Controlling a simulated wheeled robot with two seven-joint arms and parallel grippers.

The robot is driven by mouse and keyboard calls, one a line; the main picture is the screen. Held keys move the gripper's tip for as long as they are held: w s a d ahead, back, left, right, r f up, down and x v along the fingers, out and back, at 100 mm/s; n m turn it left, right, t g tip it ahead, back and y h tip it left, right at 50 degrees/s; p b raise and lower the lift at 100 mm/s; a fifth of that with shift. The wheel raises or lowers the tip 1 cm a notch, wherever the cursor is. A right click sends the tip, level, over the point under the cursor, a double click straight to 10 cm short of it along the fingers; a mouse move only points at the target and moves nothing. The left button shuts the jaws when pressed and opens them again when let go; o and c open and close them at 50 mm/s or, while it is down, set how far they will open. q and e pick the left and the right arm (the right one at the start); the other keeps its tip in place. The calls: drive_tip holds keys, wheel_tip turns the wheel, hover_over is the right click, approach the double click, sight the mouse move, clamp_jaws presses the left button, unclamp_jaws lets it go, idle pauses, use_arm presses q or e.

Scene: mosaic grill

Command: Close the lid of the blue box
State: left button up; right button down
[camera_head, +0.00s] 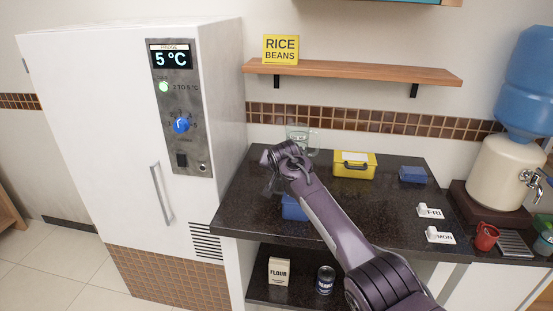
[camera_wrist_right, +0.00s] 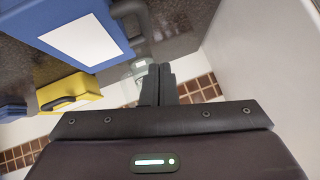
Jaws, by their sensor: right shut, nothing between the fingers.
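The blue box (camera_head: 293,209) stands on the dark counter near the fridge, mostly hidden behind my right arm in the head view. In the right wrist view, its blue surface with a white label (camera_wrist_right: 78,40) fills the upper left, with a dark handle beside it. I cannot tell how far its lid is open. My right gripper (camera_head: 271,180) is above the box's left side, near the fridge. Its fingers (camera_wrist_right: 160,84) are together and empty in the wrist view, apart from the blue surface. My left gripper is not in view.
A yellow box (camera_head: 354,170) and a clear glass mug (camera_head: 301,137) stand behind. A small blue item (camera_head: 413,174), two white day labels and a red mug (camera_head: 486,236) are to the right. The white fridge (camera_head: 100,130) bounds the left. A wooden shelf (camera_head: 350,70) hangs above.

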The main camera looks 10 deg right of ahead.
drive_tip(key=b+v, duration=0.2)
drive_tip(key=v, duration=0.6)
drive_tip(key=s+d+f+n+g, duration=0.2)
drive_tip(key=s+f, duration=0.7)
drive_tip(key=s, duration=0.1)
drive_tip(key=s+d+f+n+g, duration=0.1)
drive_tip(key=s+d+f, duration=0.2)
drive_tip(key=s+f, duration=0.6)
drive_tip(key=s+d+f+n+g, duration=0.1)
drive_tip(key=s+d+n+g, duration=0.15)
drive_tip(key=s, duration=1.05)
drive_tip(key=s+d+n+g, duration=0.1)
drive_tip(key=s+d, duration=0.2)
drive_tip(key=s, duration=0.9)
wheel_tip(320, 180, down, 29)
drive_tip(key=s, duration=0.2)
drive_tip(key=s+d+f+g, duration=0.1)
drive_tip(key=s+d+f, duration=0.1)
drive_tip(key=s+f, duration=0.7)
drive_tip(key=s+d+f+g, duration=0.1)
drive_tip(key=s+f, duration=0.9)
drive_tip(key=shift+s+d+f+n, duration=0.35)
drive_tip(key=shift+s+d, duration=0.05)
